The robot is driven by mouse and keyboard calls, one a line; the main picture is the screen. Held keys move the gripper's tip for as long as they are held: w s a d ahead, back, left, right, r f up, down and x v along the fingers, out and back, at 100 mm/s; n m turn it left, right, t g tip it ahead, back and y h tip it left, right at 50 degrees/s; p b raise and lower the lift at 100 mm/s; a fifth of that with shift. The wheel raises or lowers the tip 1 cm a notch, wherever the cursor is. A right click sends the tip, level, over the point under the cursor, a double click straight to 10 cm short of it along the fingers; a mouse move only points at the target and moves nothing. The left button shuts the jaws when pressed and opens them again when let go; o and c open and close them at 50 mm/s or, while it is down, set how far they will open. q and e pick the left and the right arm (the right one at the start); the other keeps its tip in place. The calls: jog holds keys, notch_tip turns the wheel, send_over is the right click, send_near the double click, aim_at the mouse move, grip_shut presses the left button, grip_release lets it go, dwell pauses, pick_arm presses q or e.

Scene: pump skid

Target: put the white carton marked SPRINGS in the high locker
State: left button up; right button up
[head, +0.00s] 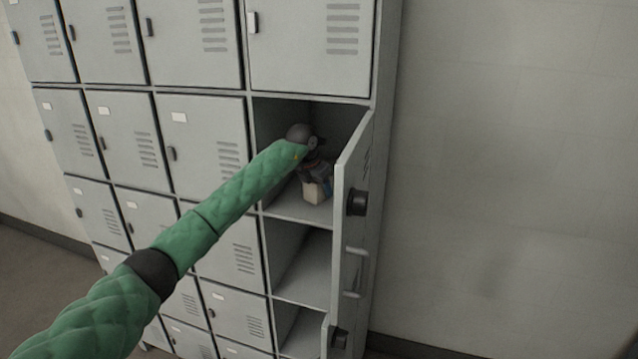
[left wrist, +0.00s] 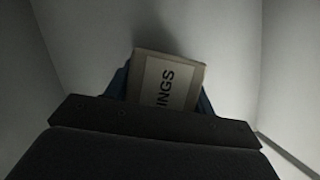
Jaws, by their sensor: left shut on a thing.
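The white carton (head: 314,192) is inside the open upper compartment of the locker (head: 290,207), low down near its floor. In the left wrist view the carton (left wrist: 170,82) shows a label with the letters "INGS"; the rest of the word is hidden by my gripper. My left gripper (head: 318,180) reaches into the compartment and is shut on the carton, with a blue finger on each side of it (left wrist: 160,92). I cannot tell whether the carton touches the compartment floor. My right gripper is not in view.
The open locker door (head: 352,190) with a black knob (head: 357,202) stands close to the right of my left wrist. Open compartments (head: 305,268) lie below. Shut lockers (head: 205,140) fill the left. A bare wall (head: 510,170) is at the right.

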pick_arm(q)
jog(key=shift+f, duration=0.15)
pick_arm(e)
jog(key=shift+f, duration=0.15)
pick_arm(q)
jog(key=o, duration=1.1)
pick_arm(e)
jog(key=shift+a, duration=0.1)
pick_arm(q)
jog(key=b+v, duration=0.2)
jog(key=v, duration=0.1)
jog(key=shift+a+b, duration=0.1)
jog(key=shift+b, duration=0.3)
jog(key=b+v, duration=0.2)
jog(key=v, duration=0.2)
jog(key=shift+s+r, duration=0.1)
jog(key=shift+r, duration=0.25)
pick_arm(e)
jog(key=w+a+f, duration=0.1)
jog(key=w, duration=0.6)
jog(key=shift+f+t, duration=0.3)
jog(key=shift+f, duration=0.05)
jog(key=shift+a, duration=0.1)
